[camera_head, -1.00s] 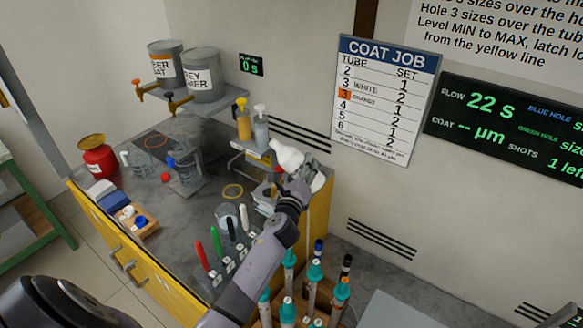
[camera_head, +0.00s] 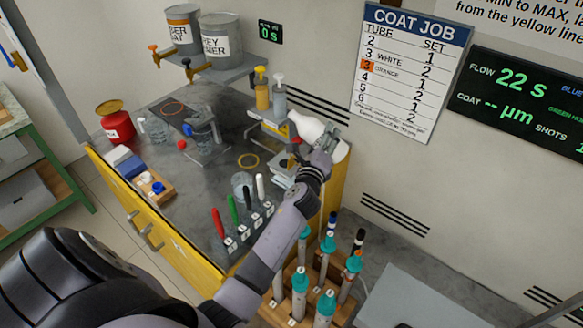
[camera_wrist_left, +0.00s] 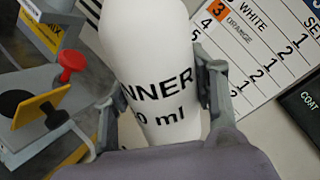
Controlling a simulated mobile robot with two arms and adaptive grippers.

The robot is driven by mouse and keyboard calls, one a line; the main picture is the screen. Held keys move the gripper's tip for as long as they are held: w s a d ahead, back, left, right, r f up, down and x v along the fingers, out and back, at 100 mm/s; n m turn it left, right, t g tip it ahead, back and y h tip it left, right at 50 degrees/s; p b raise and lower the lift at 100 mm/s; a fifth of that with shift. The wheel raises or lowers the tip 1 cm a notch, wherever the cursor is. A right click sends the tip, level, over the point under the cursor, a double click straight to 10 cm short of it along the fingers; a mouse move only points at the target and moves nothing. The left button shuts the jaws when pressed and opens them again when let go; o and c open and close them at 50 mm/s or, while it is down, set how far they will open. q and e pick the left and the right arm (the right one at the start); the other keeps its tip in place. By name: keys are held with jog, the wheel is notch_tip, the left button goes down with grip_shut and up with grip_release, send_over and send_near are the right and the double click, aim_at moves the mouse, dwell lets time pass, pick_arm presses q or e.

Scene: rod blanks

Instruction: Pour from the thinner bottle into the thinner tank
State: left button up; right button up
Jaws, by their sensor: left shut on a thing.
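A white bottle (camera_head: 306,127) is held at a tilt by my left gripper (camera_head: 326,140), above the right end of the bench near the wall. In the left wrist view the bottle (camera_wrist_left: 150,45) fills the middle, with black lettering ending in "NNER" and "0 ml". The two fingers of my left gripper (camera_wrist_left: 162,88) press on its two sides. Its mouth is hidden or out of frame there. Below the bottle is a grey apparatus (camera_head: 283,168) with a red knob (camera_wrist_left: 72,62); I cannot tell which part is the thinner tank. My right gripper is not in view.
Two grey labelled cans (camera_head: 221,42) stand on a wall shelf. Colored markers (camera_head: 217,222) and a rack of teal-capped tubes (camera_head: 327,243) are nearer. A red can (camera_head: 117,125) is at the left.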

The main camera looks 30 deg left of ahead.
pick_arm(q)
jog(key=shift+r, duration=0.1)
jog(key=shift+w+a+n, duration=0.1)
jog(key=shift+n, duration=0.3)
jog(key=shift+w+d+r+n, duration=0.1)
jog(key=shift+d+r+n, duration=0.2)
jog(key=shift+n, duration=0.35)
jog(key=shift+w+d+r+n, duration=0.1)
jog(key=shift+d+r+n, duration=0.15)
jog(key=shift+n, duration=0.4)
dwell(1.2)
jog(key=shift+d+r+n, duration=0.1)
jog(key=shift+r+n, duration=0.15)
jog(key=shift+n, duration=0.4)
jog(key=shift+d+r+n, duration=0.1)
jog(key=shift+r+n, duration=0.1)
jog(key=shift+n, duration=0.45)
dwell(2.1)
jog(key=shift+a, duration=0.1)
jog(key=shift+a+f+m, duration=0.15)
jog(key=shift+f+m, duration=0.4)
jog(key=shift+m, duration=0.65)
